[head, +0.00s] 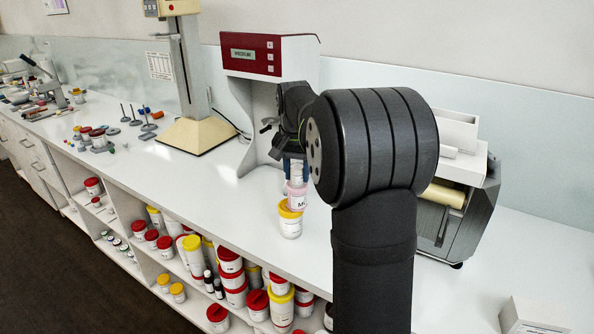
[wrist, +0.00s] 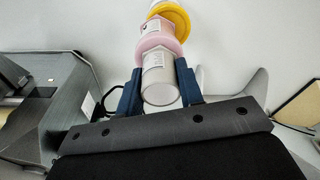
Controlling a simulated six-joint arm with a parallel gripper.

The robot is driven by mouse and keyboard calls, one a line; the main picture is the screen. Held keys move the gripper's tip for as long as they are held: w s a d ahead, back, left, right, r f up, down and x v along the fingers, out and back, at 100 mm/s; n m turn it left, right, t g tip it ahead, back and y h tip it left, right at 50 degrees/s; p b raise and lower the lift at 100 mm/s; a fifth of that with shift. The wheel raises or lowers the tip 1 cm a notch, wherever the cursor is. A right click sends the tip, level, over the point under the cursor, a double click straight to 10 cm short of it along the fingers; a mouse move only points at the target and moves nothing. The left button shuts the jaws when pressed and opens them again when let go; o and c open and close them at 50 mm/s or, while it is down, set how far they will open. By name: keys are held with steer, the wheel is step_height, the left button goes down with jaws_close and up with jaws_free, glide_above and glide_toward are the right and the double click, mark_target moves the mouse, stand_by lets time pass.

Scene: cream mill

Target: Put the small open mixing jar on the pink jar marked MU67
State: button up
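The small mixing jar (wrist: 160,80) is a pale grey-white cylinder between the two blue fingers of my gripper (wrist: 160,88), which touch it on both sides. In the head view the small jar (head: 296,172) is upright, directly above the pink jar (head: 297,188). The pink jar also shows in the wrist view (wrist: 152,45), right at the small jar's far end. I cannot tell whether the two jars touch. The pink jar's label shows only an "M" in the head view. My gripper (head: 294,164) is partly hidden behind my arm.
A white jar with a yellow lid (head: 291,222) stands close by the pink jar, towards the counter's front edge. A red and grey machine (head: 270,58) stands behind, and a grey roller machine (head: 455,215) to the right. Shelves below hold several jars. The front right counter is mostly clear.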

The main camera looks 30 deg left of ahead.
mark_target(296, 185)
steer(key=o, duration=0.4)
steer(key=shift+o, duration=0.2)
steer(key=shift+r, duration=0.1)
step_height(296, 185, up, 12)
steer(key=s, duration=0.1)
steer(key=shift+s+d, duration=0.2)
steer(key=shift+d, duration=0.05)
